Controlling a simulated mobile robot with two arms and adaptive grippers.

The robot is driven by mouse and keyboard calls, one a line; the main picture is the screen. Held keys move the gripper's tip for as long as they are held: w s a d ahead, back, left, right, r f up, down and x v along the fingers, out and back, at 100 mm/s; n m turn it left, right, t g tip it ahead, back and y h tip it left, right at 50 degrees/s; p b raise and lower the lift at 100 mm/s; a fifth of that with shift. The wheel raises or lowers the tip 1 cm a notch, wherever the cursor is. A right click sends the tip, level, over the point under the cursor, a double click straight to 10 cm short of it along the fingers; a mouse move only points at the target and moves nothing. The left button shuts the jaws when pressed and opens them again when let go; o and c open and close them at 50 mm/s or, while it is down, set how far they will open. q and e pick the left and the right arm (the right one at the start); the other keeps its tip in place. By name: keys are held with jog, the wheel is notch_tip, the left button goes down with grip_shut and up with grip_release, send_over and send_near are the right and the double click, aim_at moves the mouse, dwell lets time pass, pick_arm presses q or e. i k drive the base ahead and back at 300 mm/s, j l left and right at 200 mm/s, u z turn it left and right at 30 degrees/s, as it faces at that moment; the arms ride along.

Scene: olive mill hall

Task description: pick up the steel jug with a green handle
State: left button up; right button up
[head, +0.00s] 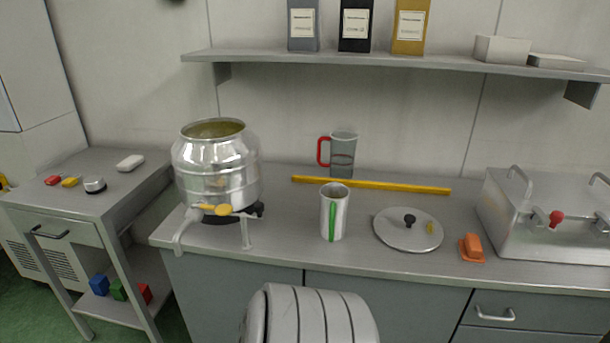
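The steel jug (341,215) stands upright on the steel worktop, near the middle of the head view. Its green handle (332,222) faces me as a vertical strip. Nothing is touching the jug. Neither of my grippers shows in this view, so how they stand to the jug is hidden.
A large steel pot (215,170) with a tap is left of the jug. A round lid (390,237), orange object (473,246) and steel box (540,235) are right. A shelf (400,62) overhangs.

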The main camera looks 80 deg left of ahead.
aim_at(334, 197)
jog(key=u, duration=2.5)
jog(key=l+u, duration=0.25)
jog(key=u, duration=0.2)
jog(key=i+l+u, duration=0.1)
jog(key=l+u, duration=0.35)
jog(key=j, duration=0.15)
